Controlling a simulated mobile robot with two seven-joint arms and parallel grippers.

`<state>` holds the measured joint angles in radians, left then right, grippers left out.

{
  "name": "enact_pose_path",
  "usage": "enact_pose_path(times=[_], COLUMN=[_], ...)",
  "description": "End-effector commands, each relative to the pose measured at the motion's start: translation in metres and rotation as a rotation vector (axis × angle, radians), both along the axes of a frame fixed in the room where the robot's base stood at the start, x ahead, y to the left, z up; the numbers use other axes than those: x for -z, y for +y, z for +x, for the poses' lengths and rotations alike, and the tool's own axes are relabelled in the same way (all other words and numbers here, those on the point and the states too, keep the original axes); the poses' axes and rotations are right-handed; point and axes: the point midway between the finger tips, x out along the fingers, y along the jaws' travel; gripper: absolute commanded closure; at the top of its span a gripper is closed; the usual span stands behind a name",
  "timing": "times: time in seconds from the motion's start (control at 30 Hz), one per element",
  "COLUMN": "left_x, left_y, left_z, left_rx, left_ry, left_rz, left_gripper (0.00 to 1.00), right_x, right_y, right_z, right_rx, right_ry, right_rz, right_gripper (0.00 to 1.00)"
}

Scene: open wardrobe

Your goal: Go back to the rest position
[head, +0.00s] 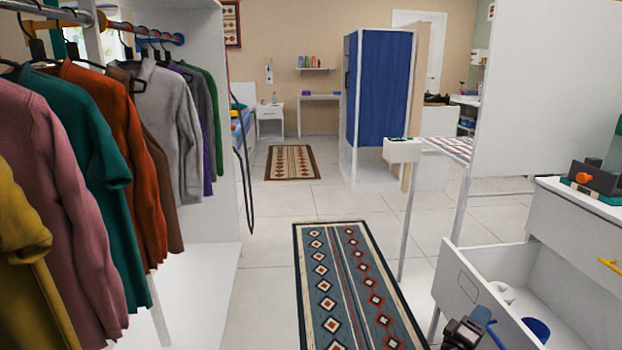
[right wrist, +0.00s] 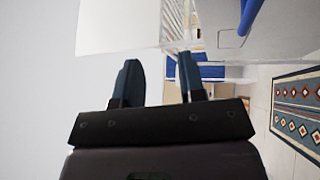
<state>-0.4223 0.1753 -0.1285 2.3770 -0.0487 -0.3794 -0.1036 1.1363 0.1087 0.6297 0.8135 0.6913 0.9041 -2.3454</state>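My right gripper (head: 464,332) is at the bottom of the head view, beside the front of an open white drawer (head: 462,285). In the right wrist view the two dark fingers of my right gripper (right wrist: 159,70) stand apart with nothing between them. The drawer's blue handle (head: 484,316) is close to the gripper in the head view. The handle also shows at the top of the right wrist view (right wrist: 249,14), off to the right of the fingers. My left gripper is not in view.
The drawer holds a white item (head: 501,292) and a blue item (head: 537,328). Its cabinet (head: 575,220) stands at the right. Clothes (head: 85,170) hang in the wardrobe at the left. A patterned rug (head: 345,285) lies on open floor between them.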

Motion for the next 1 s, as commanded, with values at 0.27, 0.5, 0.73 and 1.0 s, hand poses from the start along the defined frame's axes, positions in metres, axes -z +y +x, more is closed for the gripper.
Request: enact_pose_path(times=[0.27, 0.5, 0.73, 1.0], left_x=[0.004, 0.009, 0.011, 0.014], left_y=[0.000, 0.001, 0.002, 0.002], left_z=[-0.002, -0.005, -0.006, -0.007], left_rx=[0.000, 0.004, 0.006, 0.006], left_ry=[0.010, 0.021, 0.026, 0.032], left_rz=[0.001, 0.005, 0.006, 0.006], left_gripper=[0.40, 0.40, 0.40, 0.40], right_x=[0.024, 0.044, 0.064, 0.078], right_y=[-0.014, -0.005, 0.022, 0.066], right_z=[-0.043, -0.099, -0.165, -0.255], right_rx=[-0.218, -0.481, -0.699, -0.847], right_ry=[-0.065, -0.078, -0.026, 0.078], right_rz=[0.021, 0.121, 0.308, 0.613], right_gripper=[0.63, 0.63, 0.63, 0.63])
